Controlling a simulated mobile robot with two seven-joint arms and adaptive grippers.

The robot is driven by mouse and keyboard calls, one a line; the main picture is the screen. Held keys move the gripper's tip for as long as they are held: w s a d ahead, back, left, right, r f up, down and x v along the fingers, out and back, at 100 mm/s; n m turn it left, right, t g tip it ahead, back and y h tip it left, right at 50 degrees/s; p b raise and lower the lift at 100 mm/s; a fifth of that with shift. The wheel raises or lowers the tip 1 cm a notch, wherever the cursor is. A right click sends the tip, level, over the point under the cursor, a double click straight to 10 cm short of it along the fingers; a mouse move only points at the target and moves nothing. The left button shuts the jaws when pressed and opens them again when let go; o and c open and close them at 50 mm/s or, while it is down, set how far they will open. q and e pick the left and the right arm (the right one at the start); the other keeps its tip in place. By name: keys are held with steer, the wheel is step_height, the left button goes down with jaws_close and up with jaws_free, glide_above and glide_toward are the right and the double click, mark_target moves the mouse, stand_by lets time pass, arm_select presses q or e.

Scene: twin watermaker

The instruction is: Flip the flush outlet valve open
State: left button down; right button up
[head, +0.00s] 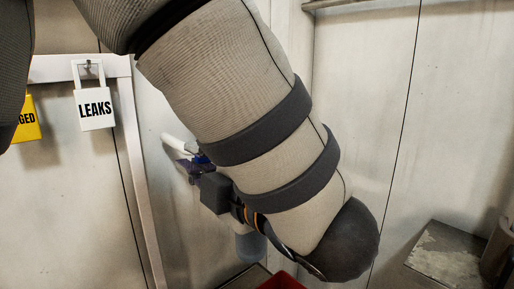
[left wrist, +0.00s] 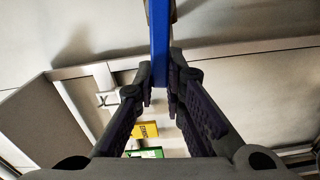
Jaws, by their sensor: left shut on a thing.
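A long blue bar (left wrist: 160,28), which looks like the valve handle, runs down from the top of the left wrist view to between my left gripper's fingertips (left wrist: 160,78). The left gripper is shut on it. In the head view my left arm crosses the middle and hides most of the valve area. The left gripper (head: 188,163) shows small beside the arm, next to a white piece (head: 178,144) near the wall. The valve body and the flow direction cannot be made out. My right gripper is not in view.
A white "LEAKS" tag (head: 95,108) and a yellow tag (head: 27,120) hang on a pale frame at left. A green tag (left wrist: 146,153) shows in the left wrist view. A worn grey box (head: 450,257) stands lower right. A red thing (head: 281,283) shows at the bottom.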

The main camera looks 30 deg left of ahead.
arm_select(q)
steer(key=shift+f+n, duration=0.35)
steer(key=shift+n, duration=0.55)
steer(key=c, duration=1.9)
jaws_free()
steer(key=shift+f, duration=0.1)
